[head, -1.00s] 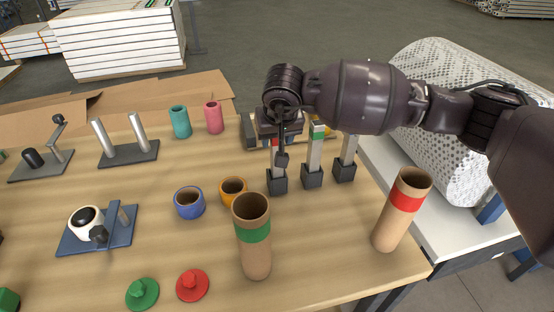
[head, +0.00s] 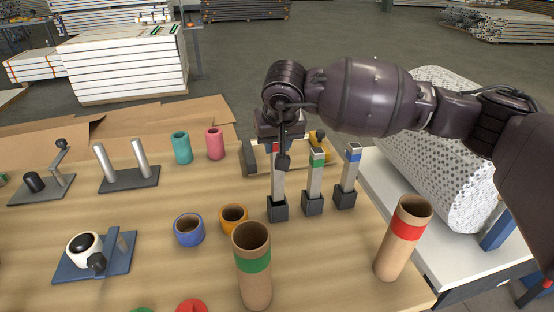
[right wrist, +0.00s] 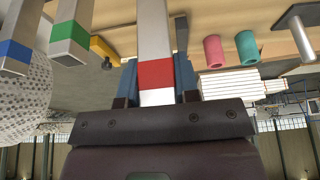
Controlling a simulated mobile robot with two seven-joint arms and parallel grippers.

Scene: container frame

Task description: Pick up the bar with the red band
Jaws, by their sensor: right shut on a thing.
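The bar with the red band (head: 278,182) is a pale upright metal bar above its dark block (head: 278,210). I cannot tell whether its lower end is still inside the block. My right gripper (head: 276,146) is shut on its upper part, at the red band. In the right wrist view, the bar (right wrist: 154,32) runs between the fingers of the gripper (right wrist: 155,78), with the red band between them. The bar with the green band (head: 316,180) and the bar with the blue band (head: 350,172) stand in their own dark blocks to the right. My left gripper is not in view.
A tube with a green band (head: 254,285) and a tube with a red band (head: 402,240) stand nearer. An orange cup (head: 233,219) and a blue cup (head: 189,231) are left of the blocks. A white perforated cylinder (head: 430,165) lies at the right.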

